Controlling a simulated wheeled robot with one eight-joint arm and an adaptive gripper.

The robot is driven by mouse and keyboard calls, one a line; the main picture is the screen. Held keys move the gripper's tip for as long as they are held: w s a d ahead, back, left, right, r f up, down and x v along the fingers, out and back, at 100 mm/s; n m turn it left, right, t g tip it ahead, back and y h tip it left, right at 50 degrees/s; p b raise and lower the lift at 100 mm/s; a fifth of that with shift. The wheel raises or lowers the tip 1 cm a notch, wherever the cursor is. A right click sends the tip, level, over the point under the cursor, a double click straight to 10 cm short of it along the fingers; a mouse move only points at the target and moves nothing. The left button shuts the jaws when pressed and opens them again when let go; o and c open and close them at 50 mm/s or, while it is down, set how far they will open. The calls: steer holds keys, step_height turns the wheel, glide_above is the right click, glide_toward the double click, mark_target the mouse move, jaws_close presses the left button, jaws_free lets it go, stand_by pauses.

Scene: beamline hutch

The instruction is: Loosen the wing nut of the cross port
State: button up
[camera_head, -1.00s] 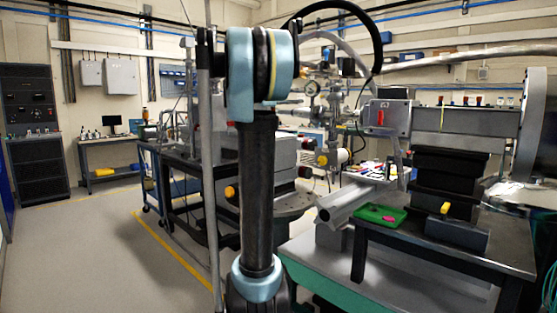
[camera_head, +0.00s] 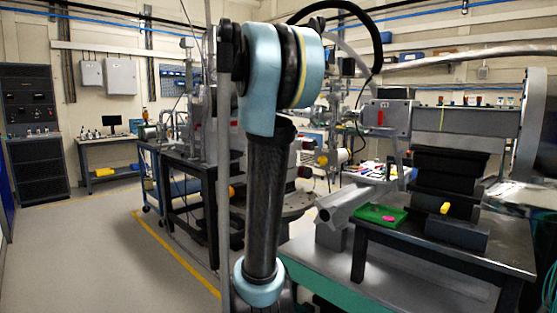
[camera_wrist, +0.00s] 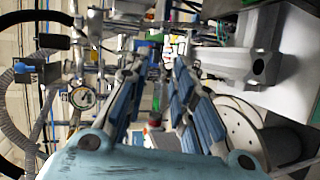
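My gripper (camera_wrist: 158,72) shows in the wrist view with its two blue-padded fingers apart and nothing visibly held between them. Beyond the fingers is a crowded cluster of metal vacuum fittings, seen turned on its side. I cannot pick out the cross port or its wing nut for certain in either view. A round pressure gauge (camera_wrist: 82,98) is left of the fingers in the wrist view. In the head view my raised arm covers part of the beamline hardware, and my gripper is hidden there. A yellow-ended fitting (camera_head: 322,160) shows just right of the arm.
A grey metal rail (camera_head: 345,203) juts out right of my arm. A green tray (camera_head: 398,217) and a yellow block (camera_head: 445,208) are on the dark bench (camera_head: 500,252). The floor at left (camera_head: 90,260) is clear.

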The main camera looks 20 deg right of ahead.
steer(key=s+a+f+y, duration=0.2)
steer(key=s+f, duration=0.1)
steer(key=f, duration=0.3)
steer(key=s+a+f+y, duration=0.2)
steer(key=s+f, duration=0.2)
steer(key=f, duration=0.3)
steer(key=shift+s+a+t, duration=0.3)
steer(key=w+d+r+n+h, duration=0.4)
steer(key=w+r+h, duration=0.15)
steer(key=r, duration=0.35)
steer(key=w+d+r+n+h, duration=0.35)
steer(key=w+r, duration=0.25)
steer(key=r, duration=0.2)
steer(key=x, duration=1.6)
steer(key=shift+w+d+r, duration=0.2)
steer(key=shift+w+r, duration=0.15)
steer(key=shift+r, duration=0.1)
steer(key=shift+c, duration=0.3)
jaws_close()
